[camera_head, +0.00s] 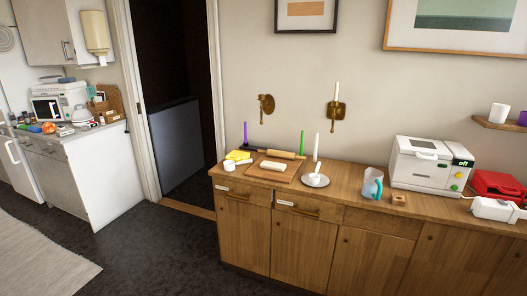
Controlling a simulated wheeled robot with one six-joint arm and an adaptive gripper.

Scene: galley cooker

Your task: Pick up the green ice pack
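A small green item (48,127) lies on the white counter at the left, between a blue item (35,129) and an orange-red item (62,127). It is too small to tell for certain whether it is the green ice pack. A thin upright green candle (301,142) stands on the wooden sideboard. My gripper is not in view.
The white counter unit (92,170) stands left of a dark doorway (180,80). The wooden sideboard (345,190) bears a cutting board (292,176), a blue-handled jug (372,184) and a white appliance (420,165). Dark floor (165,260) is clear between them.

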